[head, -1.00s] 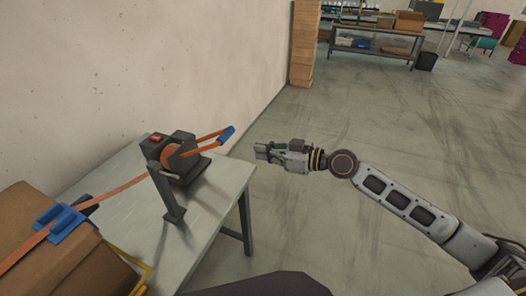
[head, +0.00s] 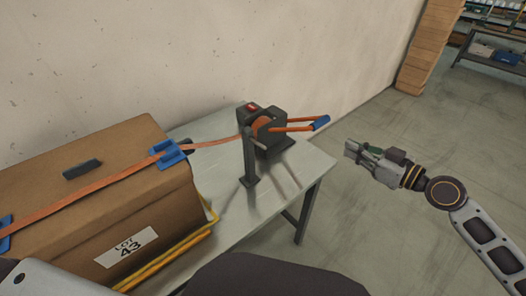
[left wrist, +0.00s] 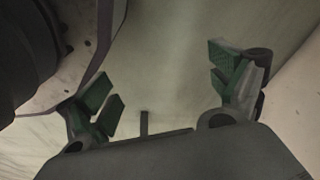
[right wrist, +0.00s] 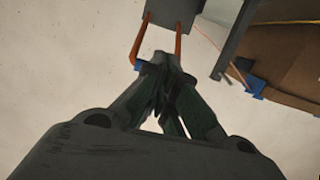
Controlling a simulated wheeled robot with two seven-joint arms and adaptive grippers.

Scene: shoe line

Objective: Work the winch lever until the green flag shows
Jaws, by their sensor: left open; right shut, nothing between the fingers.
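The dark winch (head: 272,138) stands on a grey table. Its orange lever (head: 292,128) sticks out to the right and ends in a blue grip (head: 321,122). A small red piece (head: 252,106) shows on top of the winch; I see no green flag. My right gripper (head: 350,149) is shut and empty, just right of and below the blue grip, apart from it. In the right wrist view its fingers (right wrist: 160,68) partly cover the blue grip (right wrist: 140,68). My left gripper (left wrist: 163,82) is open and empty in the left wrist view, and outside the head view.
An orange strap (head: 100,187) runs from the winch over a brown carton (head: 70,235) labelled LOT 43, with blue strap pieces (head: 168,154). Yellow bars (head: 165,262) lie at the carton's base. The wall (head: 200,50) is behind the table (head: 315,165).

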